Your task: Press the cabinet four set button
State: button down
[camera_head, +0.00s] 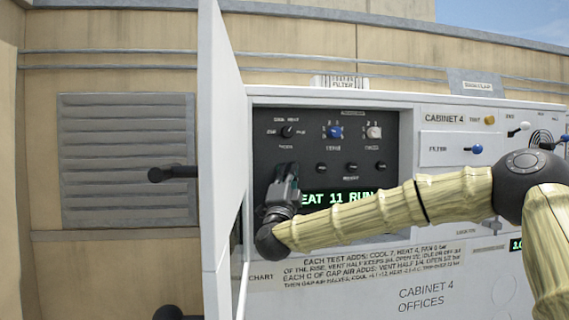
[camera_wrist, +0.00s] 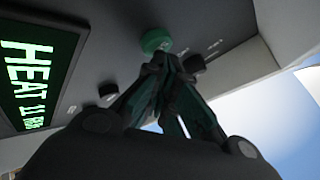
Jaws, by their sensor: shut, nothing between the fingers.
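The dark control panel (camera_head: 360,122) of cabinet 4 faces me, inside its opened white door. My gripper (camera_head: 288,168) is at the panel's lower left, below the mode knob (camera_head: 287,132). In the wrist view my gripper (camera_wrist: 165,62) has its fingers together and empty. Its tips are just below a round green button (camera_wrist: 157,40), close to it; whether they touch I cannot tell. The label by the button is too small to read. The head view does not show this button; my gripper covers that area. The lit green display (camera_head: 340,198) reads HEAT 11 in the wrist view.
The open door (camera_head: 222,150) stands close at the left of my gripper. Blue (camera_head: 335,132) and white (camera_head: 374,132) knobs and several small black knobs are on the panel. A yellow knob (camera_head: 490,120) and a blue knob (camera_head: 477,149) are farther right.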

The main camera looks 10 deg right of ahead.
jog(key=shift+w, duration=0.15)
dwell(0.5)
jog(key=shift+s+a+b, duration=0.1)
jog(key=shift+s+b, duration=0.65)
jog(key=shift+s, duration=0.3)
jog(key=s+b, duration=0.3)
jog(key=s, duration=0.2)
jog(key=shift+a+f, duration=0.1)
jog(key=shift+f, duration=0.05)
dwell(0.7)
